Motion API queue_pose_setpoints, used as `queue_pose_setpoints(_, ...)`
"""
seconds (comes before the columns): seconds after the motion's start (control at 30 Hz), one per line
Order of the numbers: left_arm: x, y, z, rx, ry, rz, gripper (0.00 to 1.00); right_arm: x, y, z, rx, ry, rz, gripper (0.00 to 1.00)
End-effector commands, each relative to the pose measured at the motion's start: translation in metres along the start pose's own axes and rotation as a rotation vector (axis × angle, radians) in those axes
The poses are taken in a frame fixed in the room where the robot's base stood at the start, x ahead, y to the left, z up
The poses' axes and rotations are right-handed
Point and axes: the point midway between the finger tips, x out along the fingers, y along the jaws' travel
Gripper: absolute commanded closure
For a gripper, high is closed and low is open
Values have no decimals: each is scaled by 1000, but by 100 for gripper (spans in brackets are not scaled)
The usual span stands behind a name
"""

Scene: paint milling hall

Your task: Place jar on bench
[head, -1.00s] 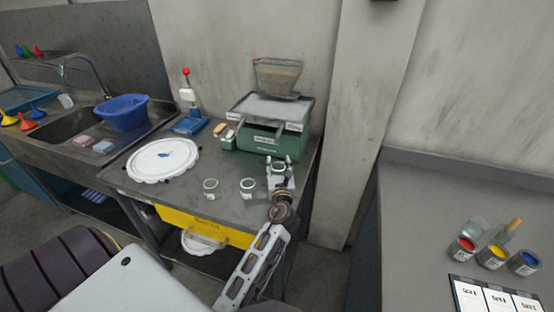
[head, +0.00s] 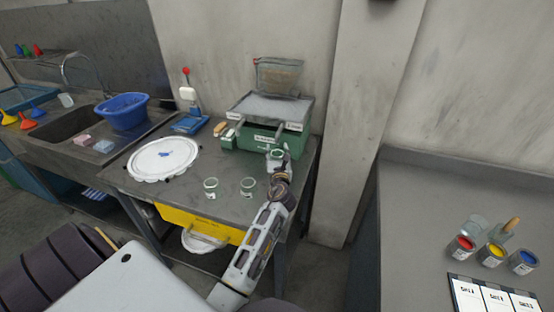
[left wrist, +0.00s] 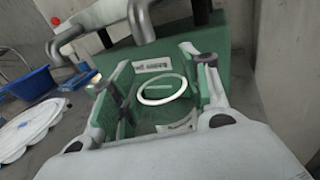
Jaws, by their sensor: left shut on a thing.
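My left gripper (head: 279,160) is shut on a clear jar (head: 275,153) at the right end of the grey bench (head: 235,214), just in front of the green machine (head: 266,136). In the left wrist view the jar's pale round rim (left wrist: 162,90) shows between the two fingers, with its opening toward the camera. I cannot tell whether the jar's bottom touches the bench. Two similar jars stand upright on the bench to the left: the left jar (head: 210,188) and the middle jar (head: 248,187). My right gripper is not in view.
A white round lid (head: 163,160) lies on the bench's left side. A sink with a blue basin (head: 122,113) is at left. A separate counter (head: 425,215) at right holds paint cans (head: 491,256).

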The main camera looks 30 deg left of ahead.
Motion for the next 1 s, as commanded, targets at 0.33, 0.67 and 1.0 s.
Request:
queue_pose_setpoints(0.33, 8, 0, -19, 1, 3, 0, 74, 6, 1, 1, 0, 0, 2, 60)
queue_pose_setpoints(0.67, 8, 0, -36, -1, 0, 0, 74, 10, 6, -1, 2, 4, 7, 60)
queue_pose_setpoints(1.0, 8, 0, -38, -1, 0, 0, 74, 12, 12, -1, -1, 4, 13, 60)
